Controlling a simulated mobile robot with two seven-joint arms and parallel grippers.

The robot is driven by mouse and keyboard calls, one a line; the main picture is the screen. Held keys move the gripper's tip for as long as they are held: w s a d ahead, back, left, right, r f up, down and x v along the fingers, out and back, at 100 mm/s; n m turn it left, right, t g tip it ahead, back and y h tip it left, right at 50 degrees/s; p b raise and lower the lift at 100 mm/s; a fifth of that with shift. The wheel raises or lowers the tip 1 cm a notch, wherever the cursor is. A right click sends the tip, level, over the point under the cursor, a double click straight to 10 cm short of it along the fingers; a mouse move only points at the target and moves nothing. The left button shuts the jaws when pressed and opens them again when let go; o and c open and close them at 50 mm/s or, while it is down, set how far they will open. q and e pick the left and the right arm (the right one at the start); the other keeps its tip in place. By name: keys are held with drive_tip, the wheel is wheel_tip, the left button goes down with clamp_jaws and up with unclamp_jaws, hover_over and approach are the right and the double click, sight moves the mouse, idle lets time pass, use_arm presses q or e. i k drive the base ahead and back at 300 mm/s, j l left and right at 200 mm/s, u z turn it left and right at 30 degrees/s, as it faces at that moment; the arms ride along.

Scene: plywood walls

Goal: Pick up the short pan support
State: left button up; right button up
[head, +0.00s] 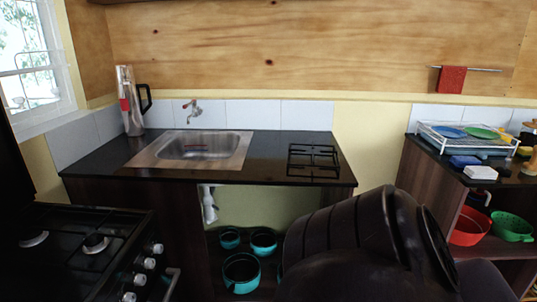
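A black metal pan support (313,160), a small grid of bars, lies flat on the dark countertop to the right of the sink, close to the counter's right end. A dark, rounded arm link of mine fills the lower right foreground, below and in front of that counter end. Neither of my grippers shows in the head view, so I cannot see their fingers or what they hold.
A steel sink (195,148) is set in the counter (265,160). A tall kettle-like jug (130,105) stands at the back left. A dish rack (465,138) sits on the right-hand shelf unit. Teal pots (241,270) stand below the counter.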

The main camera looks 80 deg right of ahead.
sight(335, 152)
drive_tip(key=z, duration=2.65)
drive_tip(key=i+z, duration=0.1)
drive_tip(key=i+l+u, duration=0.2)
drive_tip(key=i+l, duration=0.5)
